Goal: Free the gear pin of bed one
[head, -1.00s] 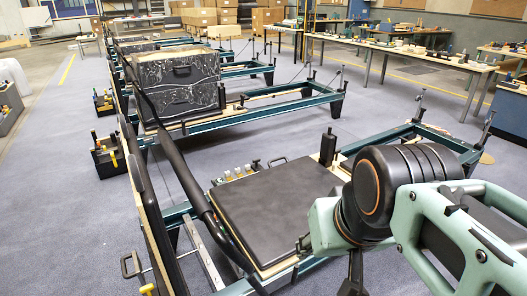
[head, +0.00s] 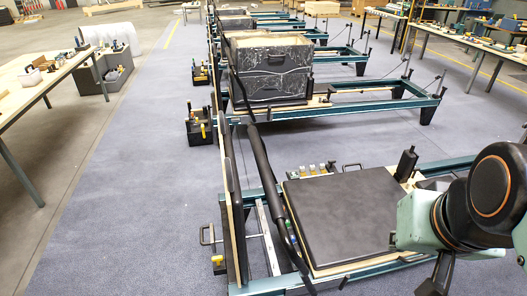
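The nearest reformer bed (head: 262,240) has a teal frame, a black padded carriage (head: 345,215) and a black padded bar (head: 268,185) slanting across its left end. I take it to be bed one, though I see no number. I cannot tell whether either is the gear pin. My mint-green and black arm (head: 490,190) enters from the right, over the bed's right part and hiding some of it. My gripper cannot be made out in the head view.
More reformers stand in a row behind, the second bearing a wrapped dark box (head: 270,72). Dark caddies with tools (head: 201,128) sit beside their left ends. A worktable (head: 35,80) stands at left. Blue-grey floor (head: 130,190) is open between it and the beds.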

